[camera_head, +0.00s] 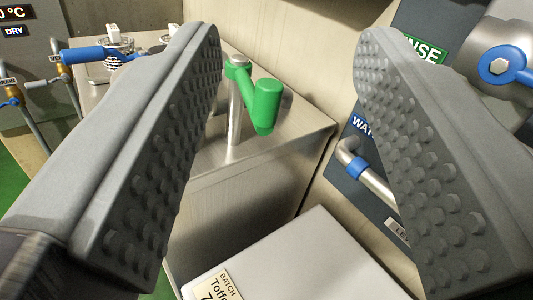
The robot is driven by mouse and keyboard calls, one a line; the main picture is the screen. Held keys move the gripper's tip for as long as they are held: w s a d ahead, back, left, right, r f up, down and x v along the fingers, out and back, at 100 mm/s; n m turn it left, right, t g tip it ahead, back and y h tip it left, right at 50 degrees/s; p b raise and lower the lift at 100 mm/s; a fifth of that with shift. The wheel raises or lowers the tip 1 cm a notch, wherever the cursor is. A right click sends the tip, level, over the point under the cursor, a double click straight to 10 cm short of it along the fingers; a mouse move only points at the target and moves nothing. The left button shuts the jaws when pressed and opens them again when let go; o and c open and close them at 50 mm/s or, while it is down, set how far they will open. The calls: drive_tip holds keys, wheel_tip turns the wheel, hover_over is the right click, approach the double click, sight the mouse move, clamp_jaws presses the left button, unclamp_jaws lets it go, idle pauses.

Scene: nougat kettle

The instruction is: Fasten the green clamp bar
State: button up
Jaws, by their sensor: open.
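The green clamp bar (266,105) shows near the picture's middle, between my fingers. It is a thick green handle hanging tilted down to the right from a green head on an upright metal post (235,108). The post stands on a steel cabinet top. My gripper (288,55) is open, with its two grey studded fingers wide apart on either side of the view. The fingers are nearer to me than the bar and do not appear to touch it. The left finger comes close to the post in the picture and hides part of the cabinet behind it.
The steel cabinet (240,165) fills the middle. A pale box labelled "Batch Toffee" (310,262) lies in front, lower down. At right, a dark panel carries a bent pipe with a blue collar (357,167) and a blue-handled valve (499,66). A blue lever (85,54) is at upper left.

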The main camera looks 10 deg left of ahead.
sight(270, 101)
drive_tip(key=s+d+f+g+y, duration=0.2)
drive_tip(key=s+d+f+y, duration=0.15)
drive_tip(key=f, duration=0.25)
drive_tip(key=shift+h, duration=0.45)
drive_tip(key=x, duration=1.7)
drive_tip(key=shift+w+f, duration=0.25)
clamp_jaws()
